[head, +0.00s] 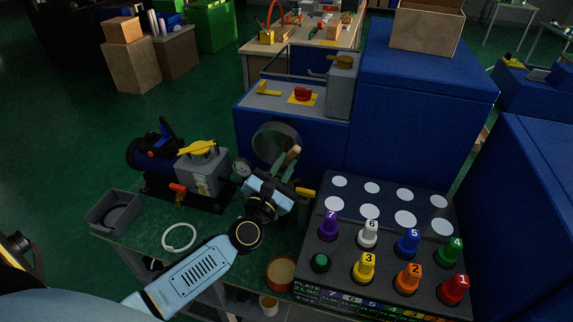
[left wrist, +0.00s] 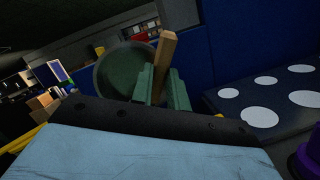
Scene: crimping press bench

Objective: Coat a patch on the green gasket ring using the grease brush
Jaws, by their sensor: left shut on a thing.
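My left gripper (head: 287,162) is shut on the grease brush, of which a light wooden handle (head: 294,150) shows. In the left wrist view the handle (left wrist: 165,56) rises, tilted, from between the green fingers of the left gripper (left wrist: 162,86). The brush's bristles are hidden. The gripper is in front of the blue press cabinet, apart from the ring. A thin pale ring (head: 179,237) lies flat on the bench at the left; it looks nearly white, and no clearly green ring shows. My right gripper is not in view.
A grey pump (head: 204,172) and an open grey bin (head: 114,211) stand at the left. A round tin (head: 281,273) with tan contents is near the front edge. A dark panel (head: 319,285) with numbered coloured knobs fills the right. The blue cabinet (head: 250,124) blocks the back.

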